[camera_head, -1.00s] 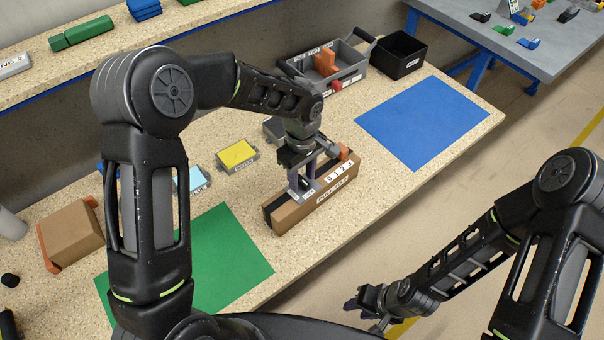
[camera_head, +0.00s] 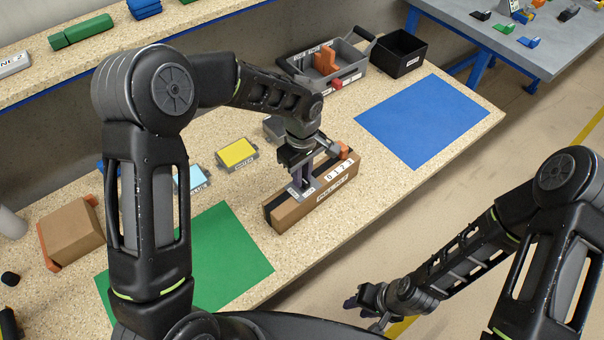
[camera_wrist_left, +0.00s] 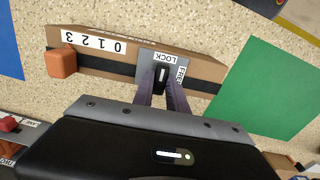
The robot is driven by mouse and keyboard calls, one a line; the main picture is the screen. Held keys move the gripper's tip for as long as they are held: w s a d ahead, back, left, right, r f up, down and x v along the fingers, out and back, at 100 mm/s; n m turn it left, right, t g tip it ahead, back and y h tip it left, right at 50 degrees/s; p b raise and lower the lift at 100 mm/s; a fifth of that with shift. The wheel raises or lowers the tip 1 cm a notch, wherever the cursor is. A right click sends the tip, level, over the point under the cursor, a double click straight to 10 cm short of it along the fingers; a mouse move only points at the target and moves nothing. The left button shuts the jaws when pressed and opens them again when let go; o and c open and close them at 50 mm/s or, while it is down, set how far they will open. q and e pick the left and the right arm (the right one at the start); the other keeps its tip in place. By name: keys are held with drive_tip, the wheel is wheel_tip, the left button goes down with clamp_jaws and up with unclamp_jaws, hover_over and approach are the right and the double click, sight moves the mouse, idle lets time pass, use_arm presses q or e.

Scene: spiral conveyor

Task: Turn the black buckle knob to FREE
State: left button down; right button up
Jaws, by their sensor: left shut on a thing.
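A long brown box (camera_head: 318,206) with a dark strap lies on the bench. It carries a grey buckle plate with the black buckle knob (camera_wrist_left: 162,76), a LOCK label (camera_wrist_left: 166,57) and a FREE label (camera_wrist_left: 181,75). The knob's white mark points toward LOCK in the left wrist view. My left gripper (camera_head: 301,185) reaches down from above, its fingers (camera_wrist_left: 162,92) shut on the knob's sides. In the head view the fingers hide the knob. My right gripper (camera_head: 364,312) is open and empty, low beyond the bench's front edge.
An orange block (camera_wrist_left: 61,62) sits on the box near the digits 0 1 2 3. A green mat (camera_head: 225,255) and a blue mat (camera_head: 422,120) flank the box. Yellow (camera_head: 237,153) and light-blue pads lie behind it. A grey bin (camera_head: 345,72) and a black bin (camera_head: 400,55) stand farther back.

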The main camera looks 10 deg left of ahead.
idle(0.4)
use_arm(q)
drive_tip(key=m+b, duration=0.2)
drive_tip(key=m, duration=0.1)
drive_tip(key=shift+f, duration=0.1)
drive_tip(key=m+b, duration=0.2)
drive_tip(key=m, duration=0.3)
drive_tip(key=m+b, duration=0.1)
drive_tip(key=m, duration=0.4)
drive_tip(key=shift+m, duration=2.5)
drive_tip(key=c, duration=1.3)
unclamp_jaws()
